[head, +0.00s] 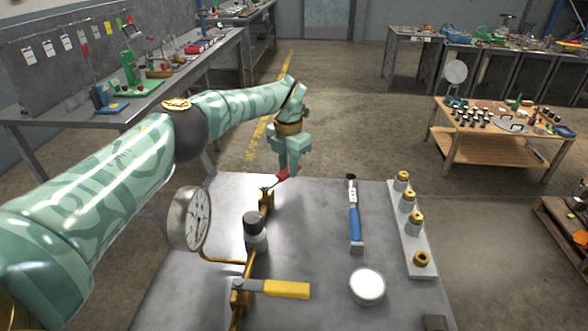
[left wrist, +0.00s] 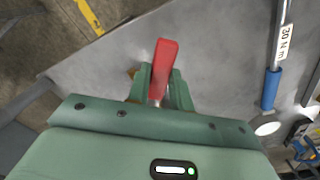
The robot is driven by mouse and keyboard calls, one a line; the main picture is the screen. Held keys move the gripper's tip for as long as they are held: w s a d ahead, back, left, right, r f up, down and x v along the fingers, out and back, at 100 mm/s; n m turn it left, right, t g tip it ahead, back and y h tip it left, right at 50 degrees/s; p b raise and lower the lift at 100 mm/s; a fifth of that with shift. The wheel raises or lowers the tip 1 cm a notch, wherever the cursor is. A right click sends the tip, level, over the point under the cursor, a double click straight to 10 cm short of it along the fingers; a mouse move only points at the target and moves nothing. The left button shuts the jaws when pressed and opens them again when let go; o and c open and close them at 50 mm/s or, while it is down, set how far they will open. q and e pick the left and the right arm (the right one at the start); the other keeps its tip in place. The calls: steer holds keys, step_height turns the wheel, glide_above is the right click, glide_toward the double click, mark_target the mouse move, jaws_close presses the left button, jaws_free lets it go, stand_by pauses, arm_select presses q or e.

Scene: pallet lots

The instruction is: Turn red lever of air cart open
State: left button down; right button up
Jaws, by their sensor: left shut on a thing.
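The air cart (head: 310,215) has a grey metal top with brass piping along its left part. The red lever (head: 287,174) is at the far end of the piping, above a brass valve (head: 266,197). My left gripper (head: 285,167) reaches down over it from the far left. In the left wrist view the red lever (left wrist: 167,62) stands out between the two green fingers (left wrist: 160,88), which are shut on it near its base. The valve is mostly hidden there by the gripper. My right gripper is in neither view.
A yellow-handled lever (head: 286,289) sits on the near piping, with a pressure gauge (head: 197,218) at left. A blue-handled torque wrench (head: 355,222), a white round container (head: 367,286) and a strip of brass fittings (head: 411,228) lie to the right.

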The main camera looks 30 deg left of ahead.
arm_select(q)
steer(key=a+n, duration=0.2)
steer(key=n, duration=0.1)
steer(key=shift+a+n, duration=0.3)
steer(key=shift+a, duration=0.05)
steer(key=shift+s+a+n+p, duration=0.2)
steer(key=shift+a+n, duration=0.5)
steer(key=shift+n, duration=0.25)
steer(key=shift+s+a+n+p, duration=0.2)
steer(key=shift+a+n, duration=0.45)
steer(key=shift+n, duration=0.3)
steer(key=c, duration=1.2)
jaws_free()
steer(key=shift+c, duration=0.2)
step_height(320, 180, up, 16)
steer(key=p, duration=0.1)
steer(key=shift+r, duration=0.2)
